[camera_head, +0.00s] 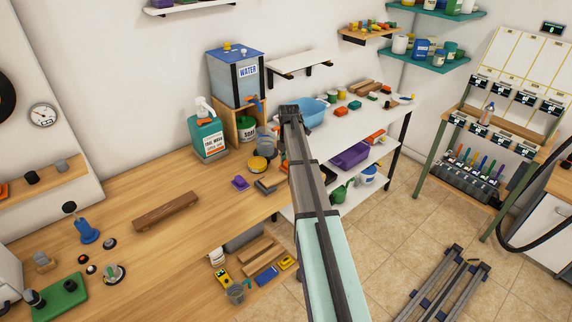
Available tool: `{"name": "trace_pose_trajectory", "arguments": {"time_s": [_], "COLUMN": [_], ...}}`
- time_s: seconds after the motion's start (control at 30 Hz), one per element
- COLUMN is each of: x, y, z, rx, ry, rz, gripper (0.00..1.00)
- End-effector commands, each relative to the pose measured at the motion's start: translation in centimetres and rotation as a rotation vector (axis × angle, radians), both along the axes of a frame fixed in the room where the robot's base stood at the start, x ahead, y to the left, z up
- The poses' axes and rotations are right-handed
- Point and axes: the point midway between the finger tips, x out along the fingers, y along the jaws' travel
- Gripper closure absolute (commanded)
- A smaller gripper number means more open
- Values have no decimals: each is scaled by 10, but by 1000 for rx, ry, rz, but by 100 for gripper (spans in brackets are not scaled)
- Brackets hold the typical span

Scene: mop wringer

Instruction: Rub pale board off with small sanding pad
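I cannot tell for sure which is the pale board. A dark brown block (265,186) lies near the bench's right end, with a purple block (240,183) to its left. No small sanding pad can be told apart with certainty at this size. My arm rises through the middle of the picture to a dark end, my gripper (290,110), in front of the white shelf unit. Its fingers cannot be made out, nor whether it holds anything.
A long brown wooden bar (166,212) lies on the wooden bench (120,235). A teal jug (207,137) and a water tank (236,78) stand at the back. My arm hides part of the shelf unit (371,124). The bench around the bar is fairly clear.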

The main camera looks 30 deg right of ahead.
Motion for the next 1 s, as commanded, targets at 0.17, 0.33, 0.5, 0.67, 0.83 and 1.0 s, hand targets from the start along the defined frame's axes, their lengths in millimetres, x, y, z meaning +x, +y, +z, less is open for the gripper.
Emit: {"name": "trace_pose_trajectory", "arguments": {"time_s": [0.17,0.33,0.5,0.67,0.83,1.0], "x": [3,3,6,8,8,10], "y": [-14,-18,-27,-38,-43,-52], "z": [1,1,0,-1,-2,-1], "rx": [-1,0,0,0,0,-1], "ry": [1,0,0,0,0,1], "rz": [-2,-1,-1,-1,-1,-1], "gripper": [88,88,88,88,88,88]}}
